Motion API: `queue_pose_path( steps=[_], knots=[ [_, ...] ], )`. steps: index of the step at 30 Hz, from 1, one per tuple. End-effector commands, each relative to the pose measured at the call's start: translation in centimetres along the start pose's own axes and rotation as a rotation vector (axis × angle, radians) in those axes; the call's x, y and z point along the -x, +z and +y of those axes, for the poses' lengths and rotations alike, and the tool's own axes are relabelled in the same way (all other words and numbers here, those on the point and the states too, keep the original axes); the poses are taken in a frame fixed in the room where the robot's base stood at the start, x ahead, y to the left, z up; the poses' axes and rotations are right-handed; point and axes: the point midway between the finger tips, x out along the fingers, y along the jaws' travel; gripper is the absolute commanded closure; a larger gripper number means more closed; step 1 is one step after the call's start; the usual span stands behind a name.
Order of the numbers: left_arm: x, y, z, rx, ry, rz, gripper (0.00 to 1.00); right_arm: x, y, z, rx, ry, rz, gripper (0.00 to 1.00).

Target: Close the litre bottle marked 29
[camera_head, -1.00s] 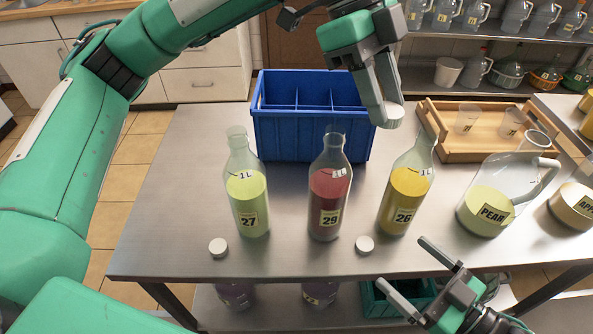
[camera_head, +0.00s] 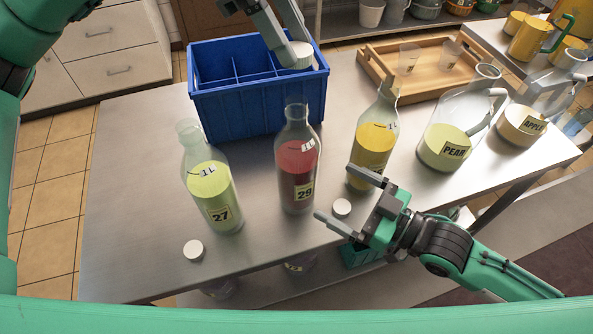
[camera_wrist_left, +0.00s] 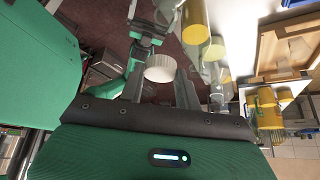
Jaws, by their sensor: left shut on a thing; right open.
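The litre bottle marked 29 (camera_head: 297,165) stands upright on the steel table, filled with red liquid, its neck open at the top. My left gripper (camera_head: 290,48) is shut on a white cap (camera_head: 298,56), held above the blue crate's near right area, up and behind bottle 29. The cap also shows between the fingers in the left wrist view (camera_wrist_left: 160,68). My right gripper (camera_head: 350,207) is open and empty at the table's front edge, to the right of bottle 29. A loose white cap (camera_head: 341,207) lies between its fingers in the picture; I cannot tell its height relation.
Bottle 27 (camera_head: 212,190), pale green, stands left; bottle 26 (camera_head: 373,140), yellow, stands right. Another white cap (camera_head: 194,250) lies before bottle 27. The blue crate (camera_head: 240,110) stands behind. The PEAR jug (camera_head: 447,148) and wooden tray (camera_head: 375,62) are right.

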Motion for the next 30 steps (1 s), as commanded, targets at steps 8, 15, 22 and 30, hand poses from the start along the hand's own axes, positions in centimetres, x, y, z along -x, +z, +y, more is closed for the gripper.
queue_pose_path(
  steps=[8,15,22,30],
  knots=[
    [0.0,0.0,0.0,0.0,0.0,0.0,0.87,-4.1,-0.2,-0.1,0.0,-0.002,0.005,0.02],
    [0.0,0.0,0.0,0.0,0.0,0.0,0.87,-7.4,-0.1,-0.1,0.001,-0.001,0.003,0.02],
    [0.0,0.0,0.0,0.0,0.0,0.0,0.87,-9.4,-0.1,-0.1,0.0,-0.001,0.001,0.02],
    [0.0,0.0,0.0,0.0,0.0,0.0,0.87,-9.8,0.0,-0.1,0.0,-0.002,-0.001,0.02]
  ],
)
